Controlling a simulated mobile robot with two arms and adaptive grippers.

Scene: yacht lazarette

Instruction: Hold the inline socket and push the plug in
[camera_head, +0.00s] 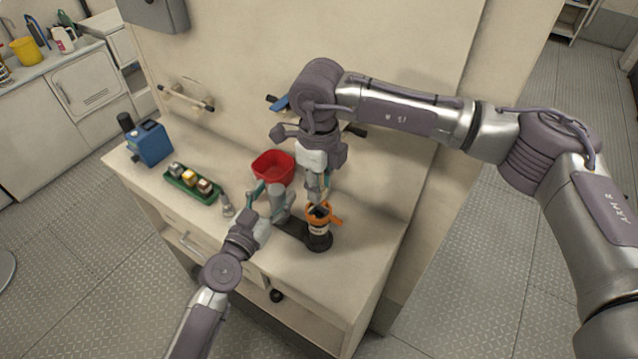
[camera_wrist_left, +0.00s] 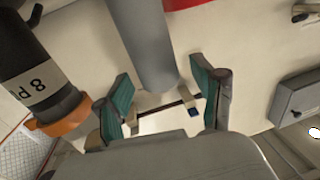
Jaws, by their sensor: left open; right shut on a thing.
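A black cylinder with a white label and an orange collar, which looks like the inline socket (camera_head: 318,231), stands upright on the bench; it also shows in the left wrist view (camera_wrist_left: 38,85). My right gripper (camera_head: 319,197) reaches down from above and is shut at its orange top; the exact contact is hard to see. A plain grey cylinder, probably the plug (camera_head: 281,200), stands upright left of the socket. My left gripper (camera_head: 267,204) is open beside it. In the left wrist view, the grey cylinder's end (camera_wrist_left: 150,45) lies between the open fingers (camera_wrist_left: 162,95).
A red bowl (camera_head: 273,167) stands behind the grippers. A green tray (camera_head: 190,185) with several small parts, a small grey fitting (camera_head: 227,206) and a blue device (camera_head: 152,145) are to the left. The bench's front right (camera_head: 325,285) is clear.

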